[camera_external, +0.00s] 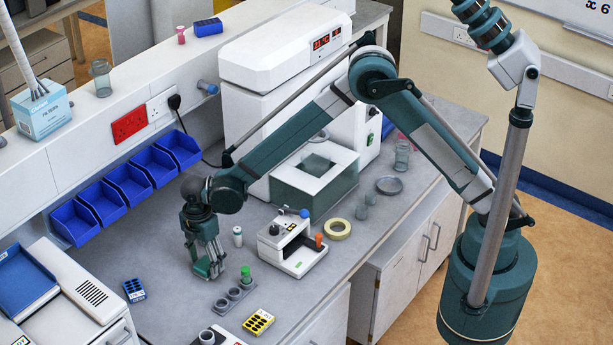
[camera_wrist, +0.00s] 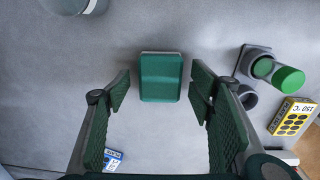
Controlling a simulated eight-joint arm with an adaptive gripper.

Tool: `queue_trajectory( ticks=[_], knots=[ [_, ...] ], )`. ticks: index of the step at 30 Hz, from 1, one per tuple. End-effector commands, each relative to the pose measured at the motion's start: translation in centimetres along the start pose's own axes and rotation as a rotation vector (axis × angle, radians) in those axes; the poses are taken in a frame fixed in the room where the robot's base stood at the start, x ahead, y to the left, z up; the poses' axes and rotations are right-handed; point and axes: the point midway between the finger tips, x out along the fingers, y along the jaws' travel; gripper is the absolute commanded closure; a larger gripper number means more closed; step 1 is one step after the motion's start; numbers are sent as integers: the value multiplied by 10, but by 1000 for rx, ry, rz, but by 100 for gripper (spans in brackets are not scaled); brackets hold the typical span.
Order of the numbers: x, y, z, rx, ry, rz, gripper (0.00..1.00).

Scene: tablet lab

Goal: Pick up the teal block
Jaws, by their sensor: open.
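The teal block (camera_wrist: 161,77) is a small rounded rectangular piece on the grey bench, at the upper middle of the wrist view. My gripper (camera_wrist: 160,93) is open, with one dark green finger pad on each side of the block in that view. Clear gaps show on both sides between the block and the pads. In the external view my gripper (camera_external: 208,268) points down, low over the bench. There the fingers largely hide the block, and I cannot tell its edges from theirs.
A grey holder (camera_external: 233,294) with a green cylinder (camera_external: 246,273) stands right of my gripper, near a yellow rack (camera_external: 258,322). A blue rack (camera_external: 134,289) lies to the left. A white instrument (camera_external: 288,246) stands farther right. Blue bins (camera_external: 128,183) line the wall side.

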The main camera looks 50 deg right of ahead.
Motion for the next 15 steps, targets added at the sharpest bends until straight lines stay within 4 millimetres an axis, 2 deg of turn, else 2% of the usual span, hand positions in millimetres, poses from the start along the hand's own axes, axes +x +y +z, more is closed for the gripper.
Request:
queue_trajectory(
  ticks=[6, 15],
  knots=[
    [14, 0, 0, 0, 0, 0, 46],
    [15, 0, 0, 0, 0, 0, 46]
  ],
)
